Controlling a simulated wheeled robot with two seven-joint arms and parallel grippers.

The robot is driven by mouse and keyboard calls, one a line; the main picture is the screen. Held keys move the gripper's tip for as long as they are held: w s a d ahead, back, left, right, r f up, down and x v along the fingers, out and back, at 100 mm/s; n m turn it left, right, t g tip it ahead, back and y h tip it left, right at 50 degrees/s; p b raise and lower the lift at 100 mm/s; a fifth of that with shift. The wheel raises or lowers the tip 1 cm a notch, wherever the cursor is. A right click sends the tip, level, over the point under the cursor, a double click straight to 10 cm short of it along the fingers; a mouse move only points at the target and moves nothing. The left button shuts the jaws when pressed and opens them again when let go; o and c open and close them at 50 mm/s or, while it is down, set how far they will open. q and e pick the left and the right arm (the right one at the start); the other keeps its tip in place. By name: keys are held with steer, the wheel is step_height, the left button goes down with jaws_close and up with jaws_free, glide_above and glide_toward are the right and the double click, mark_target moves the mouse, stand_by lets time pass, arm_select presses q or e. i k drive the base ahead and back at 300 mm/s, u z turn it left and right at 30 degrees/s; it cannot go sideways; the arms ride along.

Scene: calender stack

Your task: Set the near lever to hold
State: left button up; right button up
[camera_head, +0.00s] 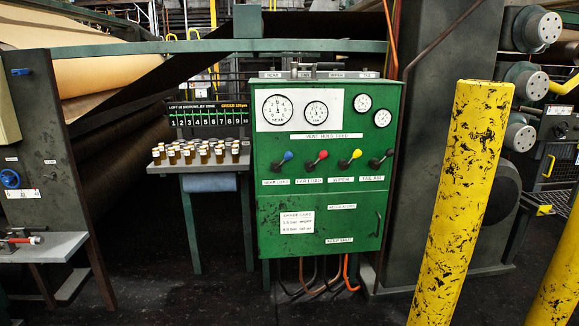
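The green control cabinet (318,215) stands in the middle of the head view. A row of levers crosses its front, below the gauges. The lever with the blue knob (288,156) is leftmost, above a label that seems to read "NEAR LOAD" (276,182). It points up and to the right. The red-knob lever (323,154), yellow-knob lever (356,154) and black-knob lever (389,154) sit to its right at similar tilts. I cannot make out a hold marking beside the levers. Neither of my grippers shows in this view.
A yellow post (463,205) stands in front, right of the cabinet. A shelf (200,163) of small amber jars is left of it. A bench (45,246) with a red-handled clamp (22,240) is at far left. Cables (315,285) hang below the cabinet. Dark floor lies in front.

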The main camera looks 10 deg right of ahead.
mark_target(288, 154)
steer(key=u, duration=0.6)
steer(key=i, duration=0.5)
steer(key=u, duration=0.1)
